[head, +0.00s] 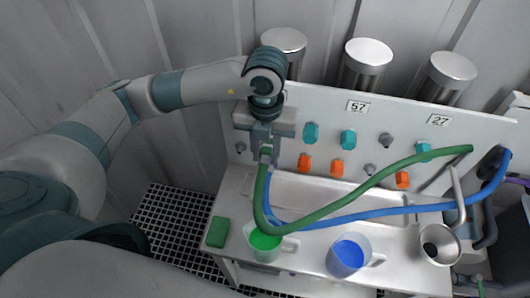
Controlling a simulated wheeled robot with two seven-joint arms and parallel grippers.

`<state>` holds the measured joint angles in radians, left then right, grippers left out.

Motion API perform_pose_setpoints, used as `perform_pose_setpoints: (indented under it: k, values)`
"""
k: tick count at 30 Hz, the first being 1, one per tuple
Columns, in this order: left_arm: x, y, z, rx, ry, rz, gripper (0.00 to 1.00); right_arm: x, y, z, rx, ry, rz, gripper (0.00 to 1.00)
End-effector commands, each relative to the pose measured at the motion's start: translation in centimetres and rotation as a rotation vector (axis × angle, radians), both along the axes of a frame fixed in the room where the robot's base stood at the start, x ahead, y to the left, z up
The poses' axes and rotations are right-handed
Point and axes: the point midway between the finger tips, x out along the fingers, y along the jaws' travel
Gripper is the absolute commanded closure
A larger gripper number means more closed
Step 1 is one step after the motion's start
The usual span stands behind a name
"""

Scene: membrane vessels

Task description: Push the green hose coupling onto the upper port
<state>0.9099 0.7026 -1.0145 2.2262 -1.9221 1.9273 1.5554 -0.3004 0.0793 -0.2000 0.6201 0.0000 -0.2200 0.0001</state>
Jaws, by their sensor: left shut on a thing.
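My left gripper (265,148) is in front of the left part of the white panel (460,125), shut on the end of the green hose (340,203). The coupling at that end is mostly hidden by the fingers. The hose hangs down from the gripper, bends, and rises to the right. Teal upper fittings (311,132) and orange lower fittings (305,162) sit on the panel right of the gripper, with grey ones among them. Any port behind the gripper is hidden, so I cannot tell whether the coupling touches one. My right gripper is not in view.
A blue hose (400,210) runs beside and below the green one. Jugs of green liquid (265,242) and blue liquid (348,256) stand on the bench, with a green block (217,232) at left and a metal vessel (440,244) at right. Steel cylinders (367,65) stand behind the panel.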

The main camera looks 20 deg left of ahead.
Motion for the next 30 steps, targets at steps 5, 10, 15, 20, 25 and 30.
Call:
perform_pose_setpoints:
  k: [5,10,15,20,25,30]
  values:
    - [1.3,0.3,0.0,-0.001,-0.002,0.002,1.0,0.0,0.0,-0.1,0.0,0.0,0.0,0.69]
    - [2.6,0.6,0.0,0.0,-0.001,0.002,1.0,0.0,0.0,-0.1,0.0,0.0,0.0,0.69]
    - [3.6,0.9,-0.2,-0.001,-0.002,0.001,1.0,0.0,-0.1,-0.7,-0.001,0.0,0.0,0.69]
    - [4.1,1.0,-0.1,-0.001,-0.001,0.001,1.0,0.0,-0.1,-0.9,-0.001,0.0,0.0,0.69]
    - [4.2,1.0,0.0,-0.001,0.0,0.0,1.0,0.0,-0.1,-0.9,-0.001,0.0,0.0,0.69]
    - [4.2,1.0,0.0,-0.001,0.0,0.0,1.0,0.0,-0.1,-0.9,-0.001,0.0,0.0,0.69]
